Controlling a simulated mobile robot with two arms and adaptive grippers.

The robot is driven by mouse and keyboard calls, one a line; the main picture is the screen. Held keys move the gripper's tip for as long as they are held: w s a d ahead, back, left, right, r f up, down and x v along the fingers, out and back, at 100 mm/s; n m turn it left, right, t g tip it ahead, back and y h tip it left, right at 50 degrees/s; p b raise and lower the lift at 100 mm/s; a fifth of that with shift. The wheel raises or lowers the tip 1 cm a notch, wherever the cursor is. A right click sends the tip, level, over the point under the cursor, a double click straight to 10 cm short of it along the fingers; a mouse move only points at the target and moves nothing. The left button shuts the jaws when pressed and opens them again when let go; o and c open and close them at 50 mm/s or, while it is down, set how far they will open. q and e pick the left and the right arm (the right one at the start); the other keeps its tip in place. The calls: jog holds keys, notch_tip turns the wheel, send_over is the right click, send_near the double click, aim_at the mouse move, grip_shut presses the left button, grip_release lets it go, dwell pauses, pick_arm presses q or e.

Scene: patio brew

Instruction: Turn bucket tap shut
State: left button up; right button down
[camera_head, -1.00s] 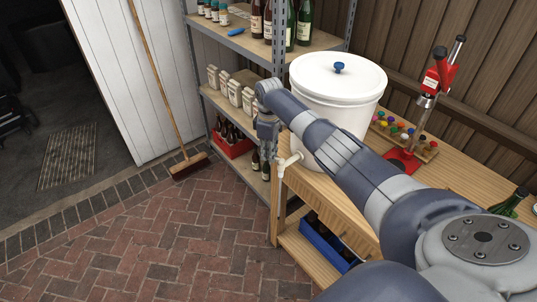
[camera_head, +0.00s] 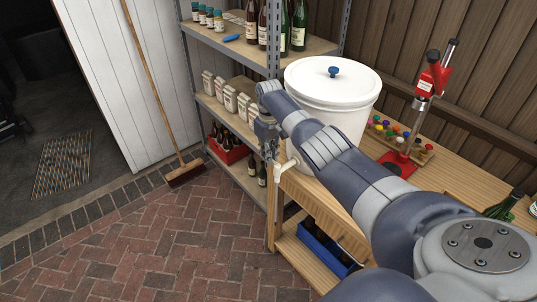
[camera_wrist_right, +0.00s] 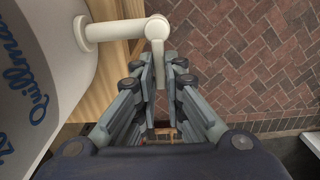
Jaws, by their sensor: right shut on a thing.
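The white bucket (camera_head: 325,105) with a lid and blue knob stands on the wooden bench. Its white tap (camera_head: 281,172) sticks out from the lower side, over the bench's left edge. In the right wrist view the tap (camera_wrist_right: 112,30) reaches out from the bucket wall to a round valve body. My right gripper (camera_head: 271,152) points down at the tap. In the wrist view its fingers (camera_wrist_right: 160,72) are shut on a flat pale piece at the tap's end, which looks like its handle. The fingers partly hide this piece. My left gripper is not in view.
A metal shelf (camera_head: 238,92) with bottles and cartons stands behind the tap. A red bottle capper (camera_head: 409,125) and a rack of coloured caps stand on the bench (camera_head: 460,175). A blue crate (camera_head: 322,246) sits below.

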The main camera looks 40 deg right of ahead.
jog(key=shift+w+r, duration=0.1)
jog(key=c, duration=1.7)
grip_release()
notch_tip(320, 180, up, 12)
